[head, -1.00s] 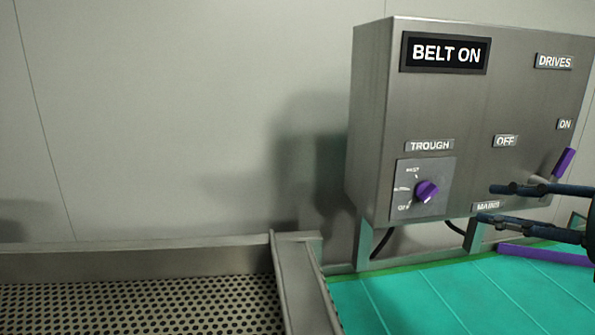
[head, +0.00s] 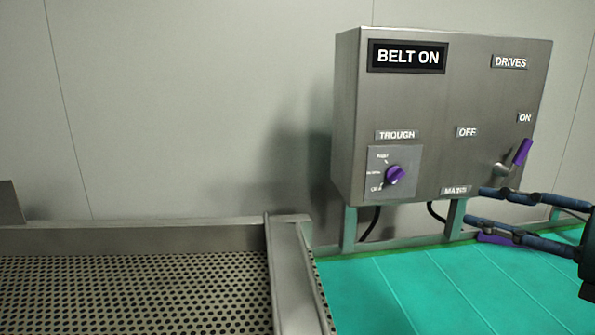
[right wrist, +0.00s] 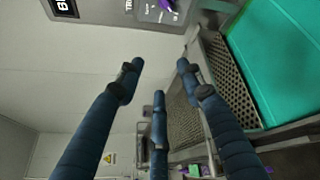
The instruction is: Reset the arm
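My right gripper (head: 474,205) is open and empty, low in front of the right part of a steel control box (head: 345,110). Its dark blue fingers are spread apart in the right wrist view (right wrist: 160,76). A purple-handled lever (head: 523,151) on the box points up towards the ON label; the fingers are below it and appear apart from it. The display (head: 407,56) reads BELT ON. A purple TROUGH knob (head: 394,174) sits on a dial plate to the left of the gripper. My left gripper is not in view.
A perforated metal bed (head: 130,295) with a raised steel rim lies at lower left. A green slatted surface (head: 390,290) lies below the box, with a purple piece (head: 495,239) partly behind the fingers. The wall area left of the box is clear.

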